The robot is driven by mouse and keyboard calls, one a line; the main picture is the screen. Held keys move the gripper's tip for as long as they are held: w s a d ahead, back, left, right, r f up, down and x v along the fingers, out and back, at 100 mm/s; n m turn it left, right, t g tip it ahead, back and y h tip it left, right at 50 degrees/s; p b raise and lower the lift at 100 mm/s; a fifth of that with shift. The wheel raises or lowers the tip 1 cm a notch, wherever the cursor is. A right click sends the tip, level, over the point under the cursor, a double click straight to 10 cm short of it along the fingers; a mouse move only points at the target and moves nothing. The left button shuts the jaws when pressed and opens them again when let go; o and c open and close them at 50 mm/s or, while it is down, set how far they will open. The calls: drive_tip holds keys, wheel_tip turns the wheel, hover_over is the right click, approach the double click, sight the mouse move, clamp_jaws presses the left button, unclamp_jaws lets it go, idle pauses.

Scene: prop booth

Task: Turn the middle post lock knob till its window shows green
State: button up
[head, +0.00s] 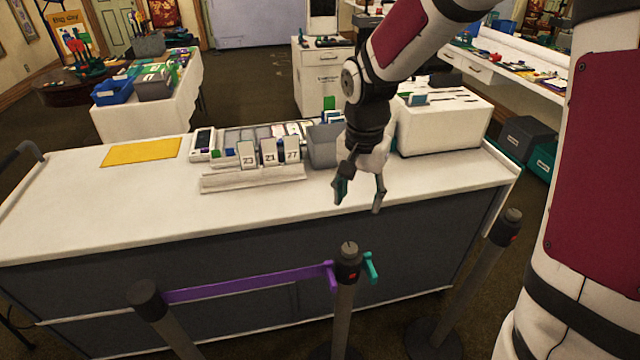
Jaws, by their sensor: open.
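The middle post (343,310) stands in front of the counter, with a dark head. Its lock knob (349,247) sits on top as a small light nub. A red patch (351,276) shows on the head's side, and I see no green in a window there. A purple strap (245,284) runs from this post to the left post (147,298). A teal clip (371,268) is on the middle post's right side. My gripper (358,203) is open and empty, pointing down above the counter's front edge, above and apart from the middle post.
The right post (510,222) also shows a red patch. The white counter (100,215) carries a rack of number cards (268,152), a grey bin (323,146), a yellow sheet (142,152) and a white box (445,120).

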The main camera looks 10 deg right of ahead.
sight(350, 247)
drive_tip(key=shift+m, duration=0.4)
drive_tip(key=f, duration=1.1)
drive_tip(key=w+f, duration=0.1)
drive_tip(key=f, duration=0.4)
drive_tip(key=shift+w+a+f, duration=0.1)
drive_tip(key=shift+a+f, duration=0.05)
drive_tip(key=shift+f, duration=0.15)
drive_tip(key=c, duration=1.2)
